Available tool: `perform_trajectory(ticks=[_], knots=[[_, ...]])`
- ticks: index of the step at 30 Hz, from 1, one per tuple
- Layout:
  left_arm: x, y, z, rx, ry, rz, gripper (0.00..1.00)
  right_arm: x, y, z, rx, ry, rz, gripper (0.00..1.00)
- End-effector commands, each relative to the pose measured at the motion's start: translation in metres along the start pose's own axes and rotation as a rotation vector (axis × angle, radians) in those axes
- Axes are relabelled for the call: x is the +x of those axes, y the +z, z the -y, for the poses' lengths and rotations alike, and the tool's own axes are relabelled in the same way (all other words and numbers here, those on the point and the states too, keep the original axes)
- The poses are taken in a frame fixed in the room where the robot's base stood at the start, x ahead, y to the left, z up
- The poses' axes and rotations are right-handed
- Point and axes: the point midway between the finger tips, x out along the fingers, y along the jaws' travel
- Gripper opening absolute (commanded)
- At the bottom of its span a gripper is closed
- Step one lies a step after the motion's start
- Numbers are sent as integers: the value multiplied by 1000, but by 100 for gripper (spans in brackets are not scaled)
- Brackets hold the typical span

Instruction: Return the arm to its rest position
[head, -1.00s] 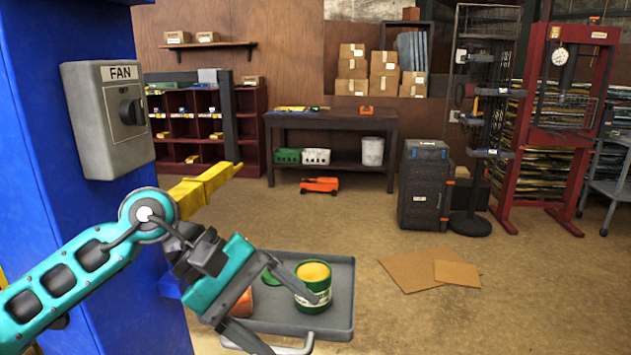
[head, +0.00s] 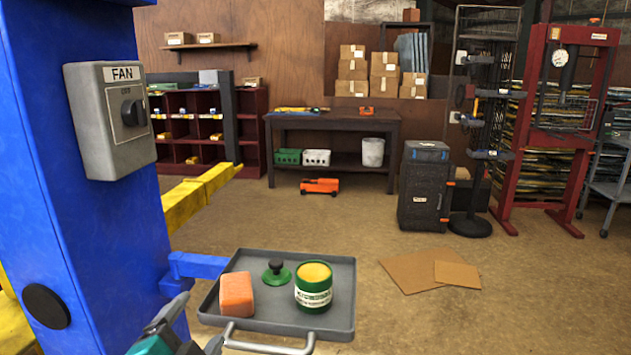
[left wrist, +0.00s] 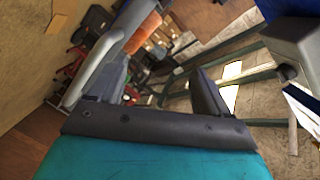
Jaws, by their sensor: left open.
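My left gripper (head: 194,326) is at the bottom left of the head view, low beside the blue post and just in front of the grey tray's left corner. Most of its arm is out of the picture. Its fingers are apart with nothing between them, and they also show in the left wrist view (left wrist: 160,85). My right gripper is not in view.
The grey tray (head: 250,327) on the blue post (head: 85,230) holds an orange block (head: 237,294), a green knobbed item (head: 276,272) and a green-and-yellow tin (head: 313,288). A FAN switch box (head: 110,120) sits on the post. Cardboard (head: 415,270) lies on open floor.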

Motion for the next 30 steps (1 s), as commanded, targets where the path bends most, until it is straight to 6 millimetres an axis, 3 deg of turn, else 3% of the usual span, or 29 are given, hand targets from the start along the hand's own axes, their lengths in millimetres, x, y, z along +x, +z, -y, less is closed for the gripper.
perform_trajectory(ticks=[1,3,6,12,20,30], knots=[[-13,25,-22,-116,88,107,78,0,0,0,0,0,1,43],[-33,53,-50,-260,197,250,78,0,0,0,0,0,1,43],[-64,81,-81,-417,314,422,78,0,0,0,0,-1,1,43],[-121,110,-124,-620,473,687,78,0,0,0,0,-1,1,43],[-193,127,-159,-800,624,985,78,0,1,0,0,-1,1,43],[-152,135,-184,-826,552,812,78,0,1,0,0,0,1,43]])
